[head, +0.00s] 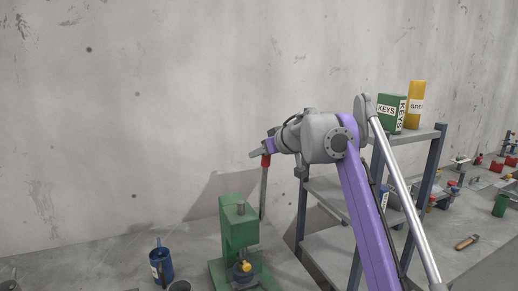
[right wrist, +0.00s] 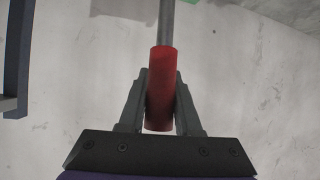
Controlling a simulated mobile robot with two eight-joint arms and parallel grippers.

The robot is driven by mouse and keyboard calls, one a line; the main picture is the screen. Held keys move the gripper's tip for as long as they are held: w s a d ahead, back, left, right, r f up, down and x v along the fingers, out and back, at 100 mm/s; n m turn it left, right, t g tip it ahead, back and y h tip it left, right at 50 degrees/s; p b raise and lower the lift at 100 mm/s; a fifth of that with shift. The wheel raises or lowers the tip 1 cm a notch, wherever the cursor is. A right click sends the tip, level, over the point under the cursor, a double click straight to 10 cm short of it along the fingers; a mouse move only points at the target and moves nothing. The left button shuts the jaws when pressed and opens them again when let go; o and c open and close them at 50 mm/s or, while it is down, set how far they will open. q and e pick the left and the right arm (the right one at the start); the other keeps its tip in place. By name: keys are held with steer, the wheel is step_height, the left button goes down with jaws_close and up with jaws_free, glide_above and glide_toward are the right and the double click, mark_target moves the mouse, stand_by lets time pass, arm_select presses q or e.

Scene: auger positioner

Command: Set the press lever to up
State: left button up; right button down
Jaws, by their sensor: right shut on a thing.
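The press (head: 236,240) is a green machine standing on the floor-level surface at the lower middle of the head view. Its lever (head: 263,192) is a grey rod rising nearly upright beside the press, with a red grip (head: 266,160) at its top. My right gripper (head: 264,155) is at the red grip. In the right wrist view the two fingers (right wrist: 161,105) are shut around the red grip (right wrist: 161,80), with the grey rod (right wrist: 166,22) running on beyond it. My left gripper is not in view.
A grey shelf rack (head: 330,190) stands right of the press, with a green KEYS box (head: 390,113) and a yellow box (head: 415,105) on top. A blue can (head: 161,264) is left of the press. A concrete wall (head: 150,90) is behind.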

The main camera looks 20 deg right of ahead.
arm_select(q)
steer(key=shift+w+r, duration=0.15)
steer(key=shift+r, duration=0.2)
arm_select(e)
steer(key=shift+r, duration=0.15)
steer(key=shift+w, duration=0.1)
steer(key=c, duration=0.9)
jaws_free()
steer(key=shift+c, duration=0.2)
steer(key=o, duration=0.3)
steer(key=shift+w, duration=0.2)
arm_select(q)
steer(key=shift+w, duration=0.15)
arm_select(e)
steer(key=shift+o, duration=0.2)
steer(key=shift+s, duration=0.2)
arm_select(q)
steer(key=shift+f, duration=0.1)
arm_select(e)
steer(key=v, duration=1)
steer(key=shift+s+r, duration=0.15)
steer(key=shift+r, duration=0.1)
